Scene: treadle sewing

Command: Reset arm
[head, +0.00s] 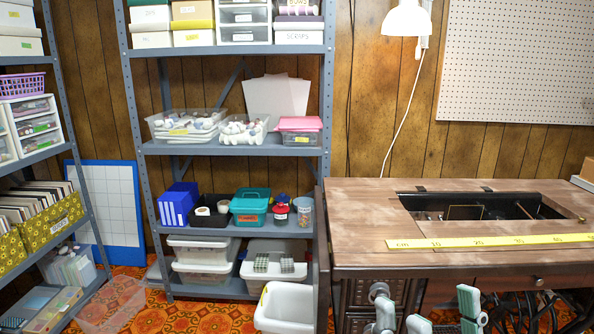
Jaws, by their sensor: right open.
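My right gripper (428,306) is at the bottom edge, in front of the sewing table. Its pale green finger pads are apart, with nothing seen between them. The rest of it is cut off by the frame. The sewing table (365,215) has a brown wood top with a dark recess (480,205). My left gripper does not show.
A yellow measuring strip (500,241) lies along the table's front. A grey shelf unit (235,151) with bins stands left of the table. A white bin (285,306) is near the table's left side. Patterned orange floor (165,318) shows at lower left.

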